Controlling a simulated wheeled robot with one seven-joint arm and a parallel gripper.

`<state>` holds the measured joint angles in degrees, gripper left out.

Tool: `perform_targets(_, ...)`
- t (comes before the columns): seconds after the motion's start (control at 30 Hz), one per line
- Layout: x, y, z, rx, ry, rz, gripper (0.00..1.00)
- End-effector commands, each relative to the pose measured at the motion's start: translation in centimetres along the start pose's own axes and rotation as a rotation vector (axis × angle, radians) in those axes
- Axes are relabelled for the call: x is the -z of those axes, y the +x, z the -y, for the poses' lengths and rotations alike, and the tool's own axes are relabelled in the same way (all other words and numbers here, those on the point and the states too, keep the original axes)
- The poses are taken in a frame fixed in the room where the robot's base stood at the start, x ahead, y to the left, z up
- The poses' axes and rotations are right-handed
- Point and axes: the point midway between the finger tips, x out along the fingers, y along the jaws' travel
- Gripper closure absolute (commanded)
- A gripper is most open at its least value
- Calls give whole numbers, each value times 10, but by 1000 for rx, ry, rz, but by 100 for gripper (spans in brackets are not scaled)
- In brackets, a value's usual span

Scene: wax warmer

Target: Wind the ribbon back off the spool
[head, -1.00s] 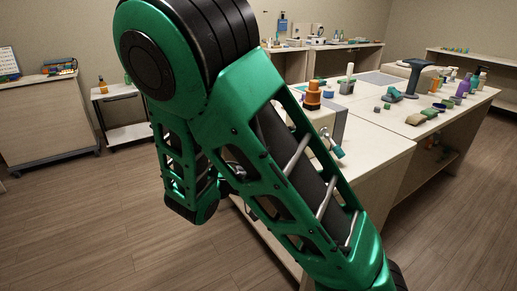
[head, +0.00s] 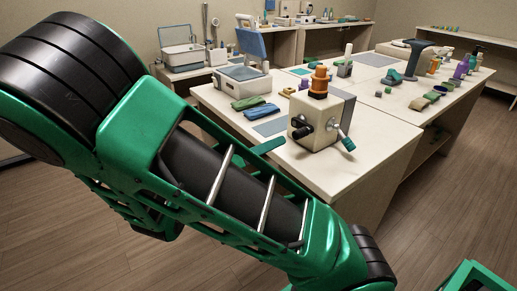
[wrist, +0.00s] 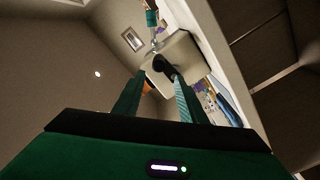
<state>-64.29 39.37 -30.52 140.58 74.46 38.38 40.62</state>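A beige box-shaped device (head: 313,128) stands on the near table, with a stacked orange piece (head: 319,82) on top. A black knob (head: 301,131) sticks out of its front, and a metal crank with a teal grip (head: 348,144) is on its right side. I cannot make out which part is the spool, nor any ribbon. In the wrist view, my gripper (wrist: 159,76) is open, its fingers apart, facing the device (wrist: 184,55). The black knob (wrist: 163,65) appears between or just beyond the fingertips; contact is unclear.
The table (head: 375,140) has a grey mat (head: 271,126), folded green and blue cloths (head: 262,111) and a white box with a blue upright panel (head: 245,78) left of the device. Bottles and small blocks stand farther right. Table in front of the device is clear.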

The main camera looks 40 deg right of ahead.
Motion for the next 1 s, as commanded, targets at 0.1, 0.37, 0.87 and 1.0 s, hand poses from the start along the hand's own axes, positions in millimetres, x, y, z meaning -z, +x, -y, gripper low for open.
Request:
perform_targets(0.1, -2, 15, -1, -6, -1, 8, 62)
perform_targets(0.37, -3, 41, -2, -10, -2, 12, 62)
perform_targets(0.87, -3, 78, -2, -9, -1, 10, 62)
perform_targets(1.0, -3, 78, -2, -9, -1, 11, 62)
